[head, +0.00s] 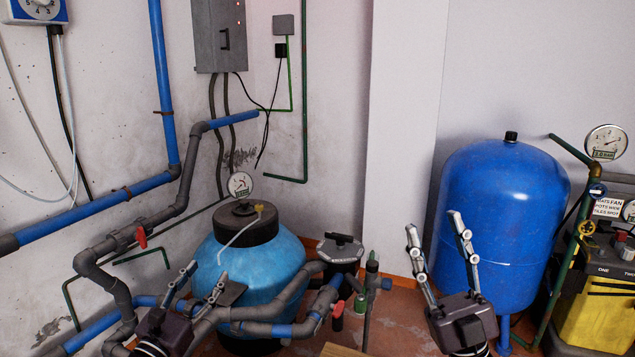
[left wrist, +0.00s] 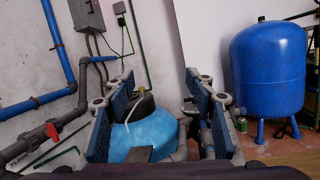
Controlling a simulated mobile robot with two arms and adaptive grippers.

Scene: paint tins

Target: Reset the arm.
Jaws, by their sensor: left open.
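My left gripper (head: 206,275) is at the lower left of the head view, fingers pointing up and apart, with nothing between them. In the left wrist view its two blue-padded fingers (left wrist: 159,78) stand wide apart, with the light blue tank (left wrist: 148,138) showing beyond the gap. My right gripper (head: 433,224) is at the lower right of the head view, in front of the dark blue tank. Its two fingers point up, spread apart and empty. No paint tins are clearly visible in the head view.
The light blue tank (head: 262,262) stands among grey and blue pipes behind my left gripper. The dark blue tank (head: 497,215) stands on legs behind my right gripper. A yellow and black unit (head: 598,310) is at the far right. A wooden edge (head: 342,350) shows at the bottom.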

